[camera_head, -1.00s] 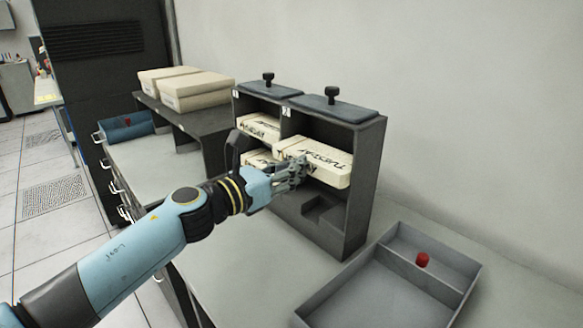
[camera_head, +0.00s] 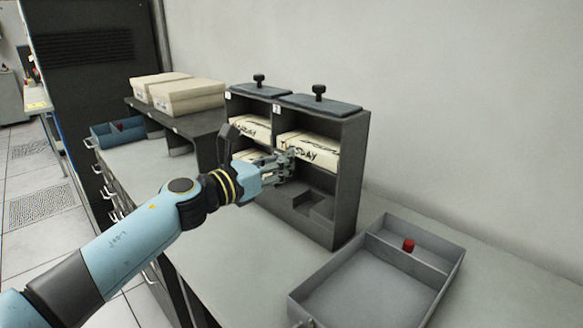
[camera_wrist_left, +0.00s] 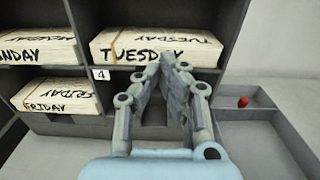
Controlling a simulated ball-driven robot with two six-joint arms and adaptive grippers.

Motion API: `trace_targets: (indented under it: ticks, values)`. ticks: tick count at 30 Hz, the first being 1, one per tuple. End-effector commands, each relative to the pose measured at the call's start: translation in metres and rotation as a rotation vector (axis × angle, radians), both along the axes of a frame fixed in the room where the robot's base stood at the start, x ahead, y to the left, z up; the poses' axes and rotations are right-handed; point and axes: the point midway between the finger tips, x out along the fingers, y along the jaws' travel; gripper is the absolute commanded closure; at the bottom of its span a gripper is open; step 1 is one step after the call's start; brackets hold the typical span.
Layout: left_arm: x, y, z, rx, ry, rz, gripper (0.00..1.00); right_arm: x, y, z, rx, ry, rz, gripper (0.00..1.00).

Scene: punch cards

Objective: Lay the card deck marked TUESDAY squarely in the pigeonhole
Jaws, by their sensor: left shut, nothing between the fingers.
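The cream card deck marked TUESDAY (camera_head: 308,151) lies inside the upper right pigeonhole (camera_head: 362,145) of the dark grey rack. In the left wrist view the deck (camera_wrist_left: 150,48) looks level, its lettered front face toward me, with a band around its left part. Bare space shows above it. My left gripper (camera_head: 288,168) is shut and empty, just in front of and below the deck. In the left wrist view its fingertips (camera_wrist_left: 170,62) overlap the lower edge of the deck's front; I cannot tell whether they touch. My right gripper is not in view.
Decks marked MONDAY (camera_wrist_left: 38,50) and FRIDAY (camera_wrist_left: 55,96) fill the left compartments. The lower right compartment (camera_head: 312,205) holds no deck. A grey tray (camera_head: 300,300) with a red piece (camera_head: 408,245) stands right. Boxes (camera_head: 178,92) sit on a shelf behind left.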

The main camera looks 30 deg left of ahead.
Motion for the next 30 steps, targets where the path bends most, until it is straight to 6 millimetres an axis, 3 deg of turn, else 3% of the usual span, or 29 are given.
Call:
trace_targets:
  ticks: [3, 7, 15, 26, 30]
  values:
    - [-0.02, 0.007, -0.002, 0.003, 0.001, 0.0, 1.0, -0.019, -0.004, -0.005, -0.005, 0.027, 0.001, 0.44]
    - [-0.042, 0.015, -0.003, 0.004, 0.002, 0.0, 1.0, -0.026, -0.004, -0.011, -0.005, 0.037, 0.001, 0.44]
    - [-0.084, 0.029, -0.004, 0.003, 0.001, -0.001, 1.0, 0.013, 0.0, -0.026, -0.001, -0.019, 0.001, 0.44]
    - [-0.095, 0.033, 0.002, -0.031, 0.002, 0.015, 1.0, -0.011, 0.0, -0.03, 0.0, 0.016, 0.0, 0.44]
    - [-0.101, 0.046, 0.016, -0.335, 0.022, 0.154, 1.0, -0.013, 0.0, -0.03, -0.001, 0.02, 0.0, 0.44]
